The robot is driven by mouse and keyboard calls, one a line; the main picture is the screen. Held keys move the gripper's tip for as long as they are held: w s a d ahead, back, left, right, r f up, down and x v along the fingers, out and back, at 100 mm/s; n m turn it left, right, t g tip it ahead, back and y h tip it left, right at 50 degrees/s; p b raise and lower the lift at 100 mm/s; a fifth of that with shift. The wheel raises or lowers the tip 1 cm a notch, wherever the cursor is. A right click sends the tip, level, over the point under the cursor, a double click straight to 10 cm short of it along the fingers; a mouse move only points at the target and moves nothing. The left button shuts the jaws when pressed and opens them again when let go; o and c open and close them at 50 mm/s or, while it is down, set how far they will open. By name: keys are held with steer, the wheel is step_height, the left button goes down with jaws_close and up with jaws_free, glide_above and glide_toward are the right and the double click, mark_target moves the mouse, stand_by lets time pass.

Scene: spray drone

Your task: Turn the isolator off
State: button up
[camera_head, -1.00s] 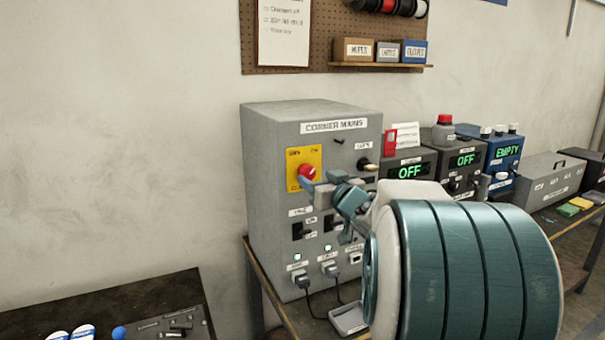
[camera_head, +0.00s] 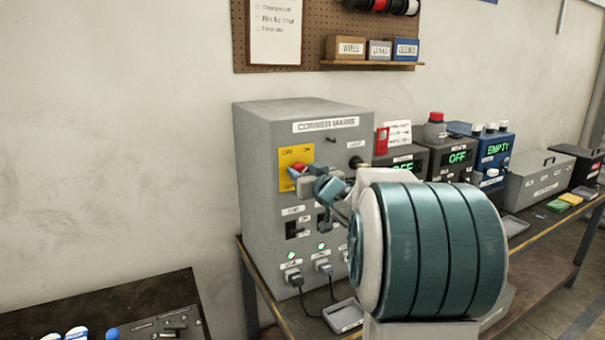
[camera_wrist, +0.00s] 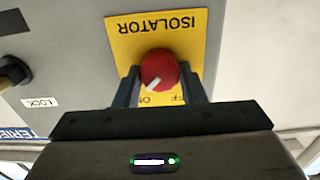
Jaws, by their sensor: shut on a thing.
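The isolator is a red rotary knob (camera_wrist: 158,70) on a yellow plate (camera_wrist: 117,32) lettered ISOLATOR. A white mark on the knob points to the lower left in the wrist view, near the ON lettering; the OFF lettering is partly covered. My gripper (camera_wrist: 160,88) has one dark finger on each side of the knob and is shut on it. In the head view the yellow plate (camera_head: 284,163) is on the grey CORNER MAINS box (camera_head: 262,185), and my gripper (camera_head: 299,178) hides part of the knob.
A black knob (camera_wrist: 12,72) with a LOCK label sits beside the plate. Switches and two plugged cables (camera_head: 293,277) are lower on the box. A small tray (camera_head: 343,316) lies in front. Other devices stand to the right along the bench.

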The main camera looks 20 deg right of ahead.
steer(key=shift+n, duration=0.3)
steer(key=n+b, duration=0.3)
steer(key=n, duration=0.2)
steer(key=n+b, duration=0.4)
steer(key=n, duration=0.2)
steer(key=n+b, duration=0.4)
steer(key=n, duration=0.2)
steer(key=shift+a+f, duration=0.2)
steer(key=shift+f, duration=0.1)
steer(key=shift+n, duration=0.3)
steer(key=o, duration=1)
steer(key=shift+s+r, duration=0.1)
